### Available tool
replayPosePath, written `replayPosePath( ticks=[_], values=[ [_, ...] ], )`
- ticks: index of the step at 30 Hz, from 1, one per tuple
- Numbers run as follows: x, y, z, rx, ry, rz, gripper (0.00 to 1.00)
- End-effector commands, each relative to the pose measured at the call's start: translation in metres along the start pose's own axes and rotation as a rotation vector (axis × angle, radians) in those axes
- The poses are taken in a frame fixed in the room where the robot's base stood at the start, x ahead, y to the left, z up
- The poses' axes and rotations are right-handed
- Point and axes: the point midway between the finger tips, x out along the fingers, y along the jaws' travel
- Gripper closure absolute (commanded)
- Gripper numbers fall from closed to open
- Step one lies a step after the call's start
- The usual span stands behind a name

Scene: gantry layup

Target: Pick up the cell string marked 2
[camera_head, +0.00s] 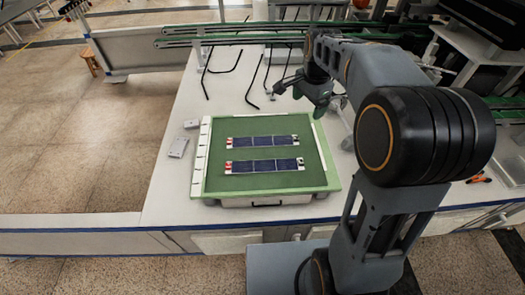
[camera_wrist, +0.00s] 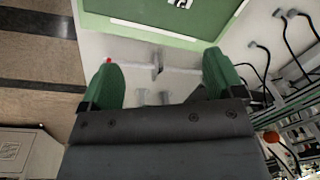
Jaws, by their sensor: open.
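Two cell strings lie flat, parallel and apart, on a green board in the head view. The far string (camera_head: 264,141) and the near string (camera_head: 264,166) are dark blue with white ends and small red parts. Their numbers are too small to read, so I cannot tell which is marked 2. My gripper (camera_head: 304,96) is in the air beyond the board's far right corner, away from both strings. In the wrist view its green fingers (camera_wrist: 163,72) are wide apart, with nothing gripped.
The green board (camera_head: 313,175) lies on a white table (camera_head: 169,187). Two small grey blocks (camera_head: 178,147) lie left of it. Black cables (camera_head: 252,88) and a green rail (camera_head: 240,40) are behind. A thin whitish bar (camera_wrist: 135,58) shows between the fingers in the wrist view.

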Motion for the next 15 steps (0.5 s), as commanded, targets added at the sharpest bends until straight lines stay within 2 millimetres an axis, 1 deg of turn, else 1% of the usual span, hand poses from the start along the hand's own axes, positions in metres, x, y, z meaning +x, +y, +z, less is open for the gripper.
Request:
replayPosePath(
  ticks=[1,3,6,9,11,15],
  values=[
    [0.029,-0.012,-0.009,0.087,-0.009,0.02,0.13],
    [0.049,-0.026,-0.018,0.201,-0.016,0.041,0.13],
    [0.071,-0.041,-0.026,0.329,-0.021,0.065,0.13],
    [0.086,-0.051,-0.031,0.417,-0.023,0.082,0.13],
    [0.094,-0.055,-0.033,0.452,-0.023,0.089,0.13],
    [0.117,-0.057,-0.034,0.49,-0.023,0.098,0.13]
  ],
)
